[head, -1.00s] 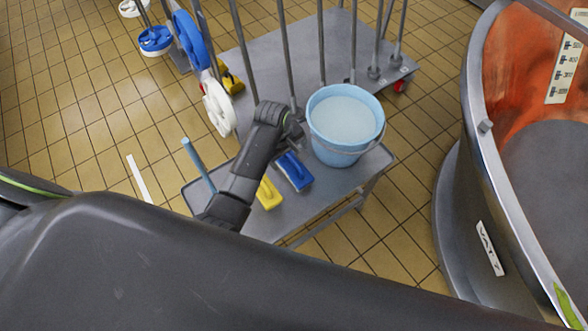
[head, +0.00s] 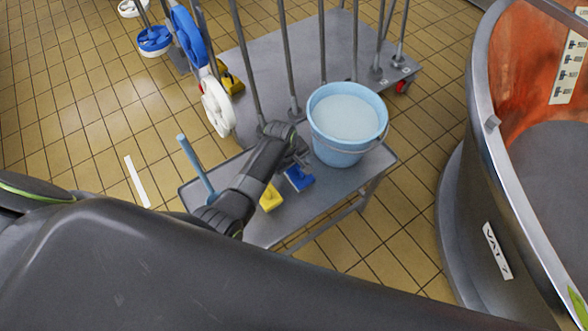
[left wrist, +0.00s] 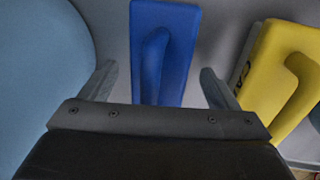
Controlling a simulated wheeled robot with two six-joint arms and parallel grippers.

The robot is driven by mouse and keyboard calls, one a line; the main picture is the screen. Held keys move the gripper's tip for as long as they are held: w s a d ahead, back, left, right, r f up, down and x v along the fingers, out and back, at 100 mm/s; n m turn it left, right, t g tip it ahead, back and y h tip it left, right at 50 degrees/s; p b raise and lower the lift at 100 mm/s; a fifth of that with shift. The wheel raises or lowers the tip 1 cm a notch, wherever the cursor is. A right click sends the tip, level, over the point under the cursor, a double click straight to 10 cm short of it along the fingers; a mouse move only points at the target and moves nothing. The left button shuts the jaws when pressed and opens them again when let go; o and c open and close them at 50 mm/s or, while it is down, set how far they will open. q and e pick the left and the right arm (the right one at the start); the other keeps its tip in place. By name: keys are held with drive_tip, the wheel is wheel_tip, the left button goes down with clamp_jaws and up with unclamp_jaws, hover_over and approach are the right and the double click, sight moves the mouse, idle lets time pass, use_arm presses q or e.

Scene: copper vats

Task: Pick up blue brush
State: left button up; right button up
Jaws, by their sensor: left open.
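The blue brush (head: 299,179) lies on the grey cart top, between the light blue bucket and the yellow brush. My left gripper (head: 298,156) is above it in the head view and hides part of it. In the left wrist view the blue brush (left wrist: 163,50) with its raised handle shows between the two open fingers of my left gripper (left wrist: 158,88). The fingers are spread to either side of it, and nothing is held. My right gripper is not in view.
The light blue bucket (head: 345,122) of pale liquid stands close to the blue brush. The yellow brush (head: 270,199) lies on its other side. Upright poles rise behind on the grey cart (head: 330,195). A copper vat (head: 520,120) stands at the right.

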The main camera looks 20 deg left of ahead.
use_arm(q)
drive_tip(key=shift+c, duration=0.4)
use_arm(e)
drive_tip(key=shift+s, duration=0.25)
use_arm(q)
drive_tip(key=c, duration=1.1)
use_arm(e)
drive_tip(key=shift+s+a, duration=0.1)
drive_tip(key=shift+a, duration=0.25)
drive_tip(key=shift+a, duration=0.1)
